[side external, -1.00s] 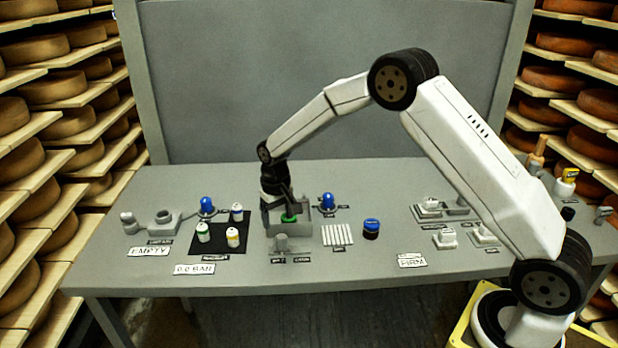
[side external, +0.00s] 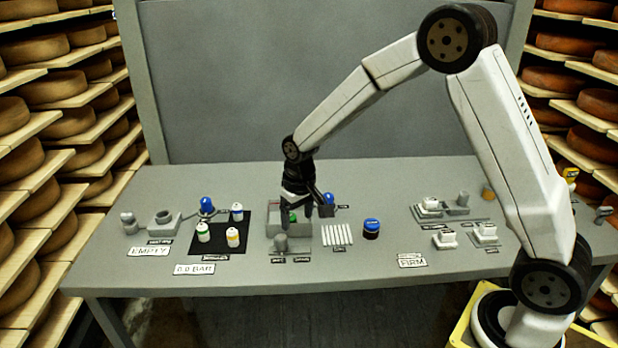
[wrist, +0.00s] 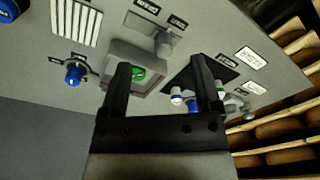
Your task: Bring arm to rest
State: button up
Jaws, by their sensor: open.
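My gripper (side external: 318,208) is above the table, just over the right part of the open grey box that holds a green object (side external: 293,216). In the wrist view my gripper (wrist: 163,75) has its two black fingers wide apart with nothing between them. The green object (wrist: 139,73) shows in the box beside the left finger, apart from it. My arm is raised and bent, reaching over the table from the right.
A black mat (side external: 217,246) with several white bottles lies left of the box. A blue-capped black jar (side external: 371,228) and a white ribbed rack (side external: 337,235) stand to the right. Grey fixtures (side external: 444,239) are farther right. Cheese shelves flank the table. The table's front edge is clear.

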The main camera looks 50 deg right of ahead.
jog(key=s+r+n+t, duration=0.1)
jog(key=s+r, duration=0.1)
jog(key=s, duration=1.6)
jog(key=shift+a+t, duration=0.3)
jog(key=shift+o, duration=0.2)
jog(key=shift+w+r, duration=0.1)
jog(key=shift+r, duration=0.05)
